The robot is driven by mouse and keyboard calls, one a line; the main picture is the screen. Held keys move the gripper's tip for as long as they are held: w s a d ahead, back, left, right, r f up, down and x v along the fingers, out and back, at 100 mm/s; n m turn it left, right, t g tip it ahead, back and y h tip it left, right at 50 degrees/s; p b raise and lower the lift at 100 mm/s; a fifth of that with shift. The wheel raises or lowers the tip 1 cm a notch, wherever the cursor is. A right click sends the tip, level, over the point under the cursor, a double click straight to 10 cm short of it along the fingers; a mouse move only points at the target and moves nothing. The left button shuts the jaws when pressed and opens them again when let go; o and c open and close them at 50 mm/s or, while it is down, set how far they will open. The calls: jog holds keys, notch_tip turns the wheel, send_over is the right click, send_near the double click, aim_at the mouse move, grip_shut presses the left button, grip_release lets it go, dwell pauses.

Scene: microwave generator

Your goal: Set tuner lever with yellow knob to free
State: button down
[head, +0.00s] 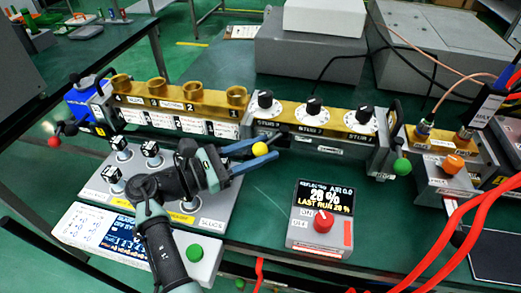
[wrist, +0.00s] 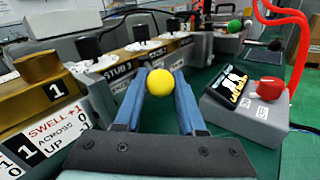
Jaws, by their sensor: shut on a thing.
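The yellow round knob (head: 259,148) of the tuner lever sits in front of the stub row, near the left end of the grey tuner block. My gripper (head: 270,149) reaches it from the left with two blue fingers. In the wrist view the yellow knob (wrist: 160,82) lies between the fingertips of my gripper (wrist: 161,84), and the fingers are shut on it. The lever's shaft is mostly hidden by the fingers and knob. No "free" mark is readable in either view.
Three black stub dials, one the middle dial (head: 314,106), stand behind the knob. A reflection meter (head: 322,212) with a red knob (head: 323,220) stands to the right front. Green (head: 401,166) and red (head: 54,141) ball levers flank the row. Red cables (head: 440,240) run at right.

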aim_at(260, 144)
dwell(0.4)
jog(key=c, duration=0.5)
grip_release()
jog(key=shift+r, duration=0.1)
notch_tip(260, 144, up, 10)
jog(key=p, duration=0.2)
jog(key=shift+p, duration=0.4)
